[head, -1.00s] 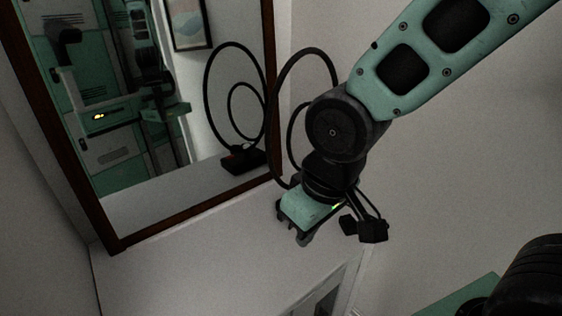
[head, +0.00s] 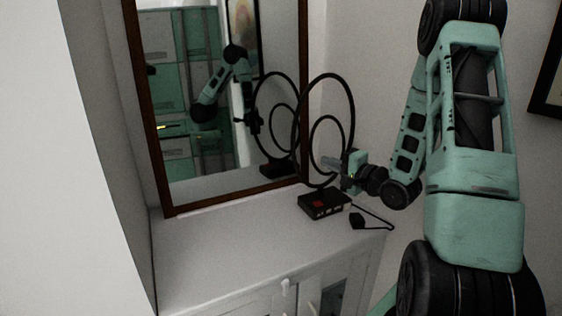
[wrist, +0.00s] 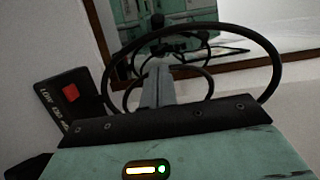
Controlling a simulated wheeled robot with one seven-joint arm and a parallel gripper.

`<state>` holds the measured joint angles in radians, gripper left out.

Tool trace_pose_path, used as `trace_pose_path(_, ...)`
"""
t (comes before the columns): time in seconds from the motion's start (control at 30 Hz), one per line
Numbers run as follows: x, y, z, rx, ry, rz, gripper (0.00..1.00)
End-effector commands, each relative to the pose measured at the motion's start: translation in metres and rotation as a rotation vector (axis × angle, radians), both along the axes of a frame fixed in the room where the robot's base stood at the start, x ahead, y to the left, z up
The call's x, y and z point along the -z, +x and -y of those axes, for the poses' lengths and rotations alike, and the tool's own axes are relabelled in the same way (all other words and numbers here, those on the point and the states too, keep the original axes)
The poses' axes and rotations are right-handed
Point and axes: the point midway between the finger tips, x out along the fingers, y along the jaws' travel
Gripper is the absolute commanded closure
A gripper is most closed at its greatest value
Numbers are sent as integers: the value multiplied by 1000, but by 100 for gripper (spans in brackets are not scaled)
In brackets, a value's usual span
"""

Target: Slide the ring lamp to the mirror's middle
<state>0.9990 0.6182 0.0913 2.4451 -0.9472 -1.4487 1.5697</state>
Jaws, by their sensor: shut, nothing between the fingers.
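The ring lamp has black upright rings and a black box base (head: 322,204) with a red square on top. It stands on the cabinet top near its right end, by the lower right corner of the brown-framed mirror (head: 210,150). My gripper (head: 328,162) is at the right of the lamp, at the height of the inner ring, its grey fingers pointing left. In the wrist view the shut, empty fingers (wrist: 157,78) overlap the rings, and the lamp base (wrist: 68,105) lies to their left. I cannot tell whether the fingers touch or pass through a ring.
The white cabinet top (head: 230,235) is clear left of the lamp, below the mirror. A small dark object (head: 357,221) with a thin dark line lies near the cabinet's right edge. A white wall (head: 80,190) rises at the left, and a picture frame (head: 547,85) hangs at the right.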

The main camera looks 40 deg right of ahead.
Motion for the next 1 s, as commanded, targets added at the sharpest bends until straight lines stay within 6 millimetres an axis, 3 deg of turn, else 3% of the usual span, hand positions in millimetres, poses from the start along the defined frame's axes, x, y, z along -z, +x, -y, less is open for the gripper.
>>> trace_pose_path(0.17, -3, -1, 8, 8, 40, 35, 100)
trace_pose_path(0.7, -4, 83, 6, 8, 36, 34, 100)
trace_pose_path(1.0, -3, 93, 6, 10, 36, 33, 100)
